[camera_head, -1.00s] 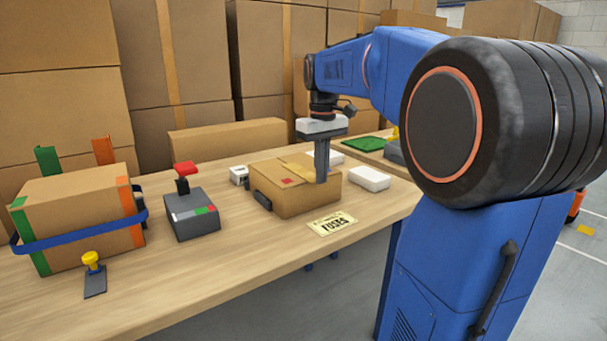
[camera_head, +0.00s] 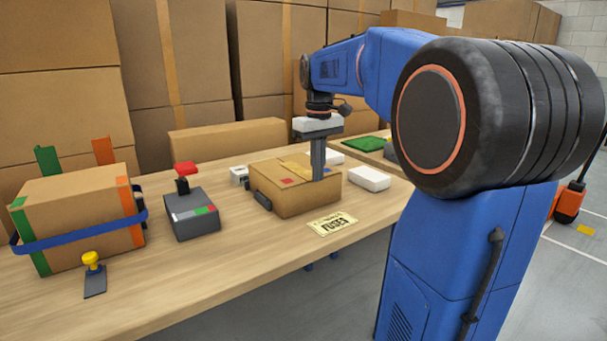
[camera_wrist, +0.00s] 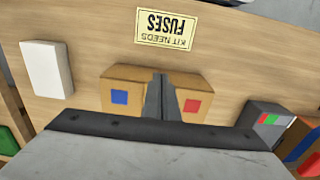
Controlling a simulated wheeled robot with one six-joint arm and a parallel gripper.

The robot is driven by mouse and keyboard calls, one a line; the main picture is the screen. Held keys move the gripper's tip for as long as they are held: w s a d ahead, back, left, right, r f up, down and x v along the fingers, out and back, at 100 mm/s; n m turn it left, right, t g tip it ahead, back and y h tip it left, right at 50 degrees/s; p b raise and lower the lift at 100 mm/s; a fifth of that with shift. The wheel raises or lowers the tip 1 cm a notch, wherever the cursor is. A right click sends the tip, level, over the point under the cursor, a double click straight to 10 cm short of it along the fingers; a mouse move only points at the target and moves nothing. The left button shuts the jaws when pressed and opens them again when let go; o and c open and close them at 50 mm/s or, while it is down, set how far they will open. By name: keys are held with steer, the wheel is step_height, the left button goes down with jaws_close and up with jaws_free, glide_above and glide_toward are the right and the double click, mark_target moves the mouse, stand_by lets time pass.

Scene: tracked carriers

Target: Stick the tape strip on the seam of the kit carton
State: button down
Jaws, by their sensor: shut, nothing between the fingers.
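The kit carton (camera_head: 290,203) is a brown box on the table, with a red and a blue square on its top. A yellowish strip (camera_head: 294,166), apparently the tape, runs over the top toward my fingers. My gripper (camera_head: 318,178) is shut and empty, pointing down at the near part of the carton's top. Fingertip contact is too small to tell. In the wrist view, my gripper (camera_wrist: 162,78) stands over the middle of the carton (camera_wrist: 120,97), between the blue and red squares, and hides the seam there.
A "KIT NEEDS FUSES" card (camera_head: 332,223) lies in front of the carton. White boxes (camera_head: 369,179) stand right of it. A grey device with a red top (camera_head: 191,215) and a strapped carton (camera_head: 82,220) stand left. Stacked cartons line the back.

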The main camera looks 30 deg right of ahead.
steer(key=shift+w, duration=1.35)
stand_by(0.4)
steer(key=shift+s, duration=0.1)
steer(key=shift+s, duration=0.4)
step_height(320, 180, up, 7)
stand_by(0.9)
stand_by(0.4)
steer(key=s+a+f+t, duration=0.2)
steer(key=s+a+f, duration=0.6)
steer(key=s+f, duration=0.4)
steer(key=s+a+f+t, duration=0.2)
steer(key=s+a+f, duration=0.6)
steer(key=s+f, duration=0.4)
steer(key=shift+s+t, duration=0.4)
steer(key=shift+s, duration=0.15)
steer(key=shift+s+r, duration=0.1)
